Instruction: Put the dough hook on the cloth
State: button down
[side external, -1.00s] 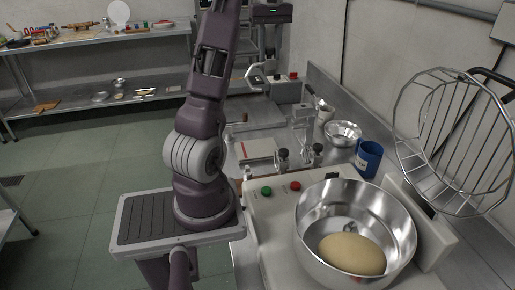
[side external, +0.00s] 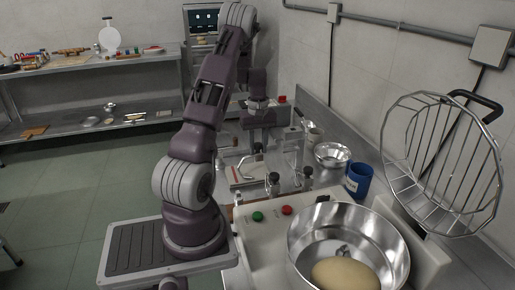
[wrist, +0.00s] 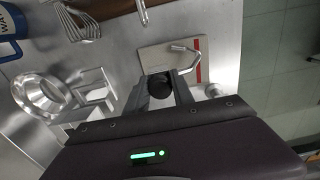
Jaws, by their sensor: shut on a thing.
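My gripper (side external: 262,137) is shut on the dough hook (side external: 258,150), a bent silver metal hook, and holds it low over the counter in the side external view. In the wrist view the hook (wrist: 194,60) curves out from my fingertips (wrist: 166,80) over the cloth. The cloth (wrist: 152,59) is pale with a red stripe along one side and lies flat on the steel counter. It also shows below the hook in the side external view (side external: 242,177). I cannot tell whether the hook touches it. My gripper hides part of the cloth in the wrist view.
A steel bowl (side external: 333,154) and a blue mug (side external: 359,181) stand right of the cloth. Clear-walled gear with black knobs (side external: 306,173) stands close by. A mixer bowl with dough (side external: 298,238) is in front. A whisk (wrist: 86,22) lies near the mug.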

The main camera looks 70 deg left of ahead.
jog(key=shift+f, duration=0.2)
jog(key=c, duration=1.1)
grip_release()
jog(key=shift+r, duration=0.1)
